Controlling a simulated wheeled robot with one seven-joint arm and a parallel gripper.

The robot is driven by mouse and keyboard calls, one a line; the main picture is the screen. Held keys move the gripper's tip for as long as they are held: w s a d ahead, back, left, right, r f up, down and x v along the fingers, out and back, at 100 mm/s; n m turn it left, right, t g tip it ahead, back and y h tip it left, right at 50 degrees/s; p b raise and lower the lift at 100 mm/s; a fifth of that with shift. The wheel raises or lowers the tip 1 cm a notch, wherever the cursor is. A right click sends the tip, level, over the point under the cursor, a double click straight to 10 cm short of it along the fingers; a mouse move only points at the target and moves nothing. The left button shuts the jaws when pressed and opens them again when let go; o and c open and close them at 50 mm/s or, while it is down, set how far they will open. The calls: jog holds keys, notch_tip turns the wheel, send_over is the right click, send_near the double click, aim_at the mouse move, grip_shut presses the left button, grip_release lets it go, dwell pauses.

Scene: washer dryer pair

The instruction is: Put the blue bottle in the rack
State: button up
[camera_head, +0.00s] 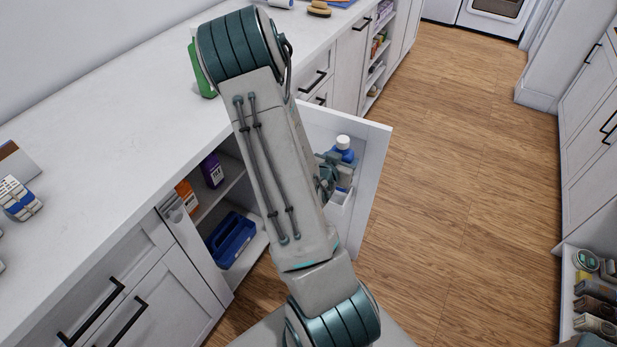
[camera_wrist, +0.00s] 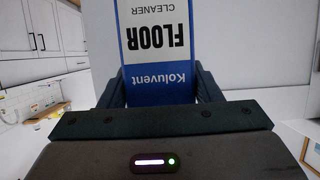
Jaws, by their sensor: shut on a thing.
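The blue bottle (camera_head: 345,156) has a white cap and stands about upright beside the inner face of the open cabinet door. In the wrist view its blue and white floor cleaner label (camera_wrist: 160,45) shows upside down between the fingers. My gripper (camera_head: 328,172) is shut on the bottle, with a finger on each side in the wrist view (camera_wrist: 160,90). The white rack (camera_head: 341,203) is on the door, just below the bottle. My arm hides part of the rack and gripper. I cannot tell whether the bottle's base touches the rack.
The open door (camera_head: 374,170) stands to the right of my arm. The open cabinet holds a blue caddy (camera_head: 232,238), a purple box (camera_head: 212,170) and an orange item (camera_head: 187,197). A green bottle (camera_head: 199,75) stands on the white counter (camera_head: 100,130). The wooden floor (camera_head: 450,170) is clear.

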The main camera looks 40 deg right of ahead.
jog(key=w+a+f+b, duration=0.2)
jog(key=w+f+b, duration=0.4)
jog(key=w+f, duration=0.4)
jog(key=shift+w+f, duration=0.3)
jog(key=shift+w, duration=0.05)
dwell(0.4)
jog(key=shift+f+b, duration=0.2)
jog(key=shift+b, duration=0.25)
jog(key=o, duration=1.4)
jog(key=shift+a, duration=0.1)
jog(key=shift+c, duration=0.2)
jog(key=shift+r, duration=0.1)
